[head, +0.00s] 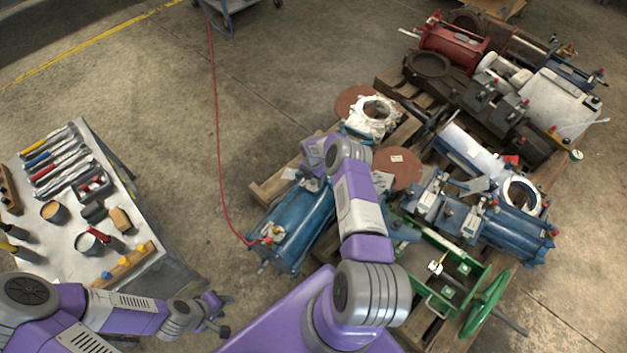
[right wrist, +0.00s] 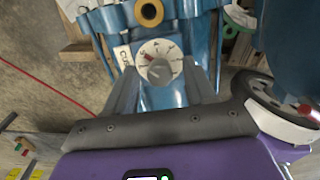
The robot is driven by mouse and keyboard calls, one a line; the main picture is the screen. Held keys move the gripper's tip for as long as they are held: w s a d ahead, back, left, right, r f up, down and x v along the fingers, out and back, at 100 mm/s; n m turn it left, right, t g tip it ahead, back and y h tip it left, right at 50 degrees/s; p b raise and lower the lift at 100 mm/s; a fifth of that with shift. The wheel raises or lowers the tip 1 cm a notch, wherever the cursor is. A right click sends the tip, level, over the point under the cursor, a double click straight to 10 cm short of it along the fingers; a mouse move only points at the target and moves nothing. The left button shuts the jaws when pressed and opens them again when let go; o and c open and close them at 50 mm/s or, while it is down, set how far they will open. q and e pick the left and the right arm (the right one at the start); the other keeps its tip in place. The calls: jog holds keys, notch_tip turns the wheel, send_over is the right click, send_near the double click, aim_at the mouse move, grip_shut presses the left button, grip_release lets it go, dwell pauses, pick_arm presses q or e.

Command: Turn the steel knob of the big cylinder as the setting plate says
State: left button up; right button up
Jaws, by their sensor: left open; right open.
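The big blue cylinder (head: 298,228) lies on the pallet in the head view, partly behind my right arm. In the right wrist view, the steel knob (right wrist: 159,73) sits on a round white dial with dark marks and a red mark at its upper left. A white plate (right wrist: 123,57) with dark lettering is left of the dial; its text is too small to read fully. My right gripper (right wrist: 161,80) is open, one finger on each side of the knob in this view; I cannot tell whether they touch it. My left gripper (head: 221,316) is open and empty beside the workbench.
A workbench (head: 172,272) with tools and cans stands at the left. A red hose (head: 217,130) runs over the floor to the cylinder. More blue cylinders (head: 515,232), a green frame with a handwheel (head: 487,303) and a white flange (head: 372,118) crowd the pallets. Floor between bench and pallet is clear.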

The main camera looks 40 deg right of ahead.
grip_shut()
dwell(0.4)
